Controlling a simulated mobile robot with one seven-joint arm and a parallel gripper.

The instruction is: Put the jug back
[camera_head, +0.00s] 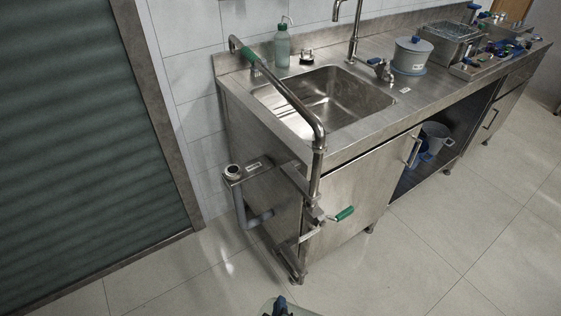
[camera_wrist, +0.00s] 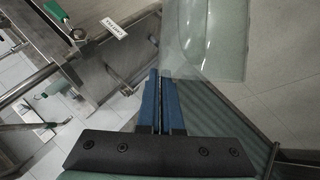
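A clear, see-through jug (camera_wrist: 215,45) fills the upper middle of the wrist view. My gripper (camera_wrist: 163,76) has two blue fingers close together at the jug's lower left edge, and it appears shut on the jug's wall or rim. The exact grip is hard to tell through the clear material. In the head view, the blue tip of my gripper (camera_head: 281,305) and a small clear part of the jug (camera_head: 268,307) show at the bottom edge, in front of the sink unit. The rest of the jug is out of that frame.
A steel sink unit (camera_head: 240,125) has a pipe with a green-handled valve (camera_head: 344,214) and a small side shelf with a drain cup (camera_head: 232,173). A bottle (camera_head: 282,47), lidded pot (camera_head: 411,56) and steel trays (camera_head: 448,42) stand on top. A bucket (camera_head: 436,136) sits below. Floor on the right is clear.

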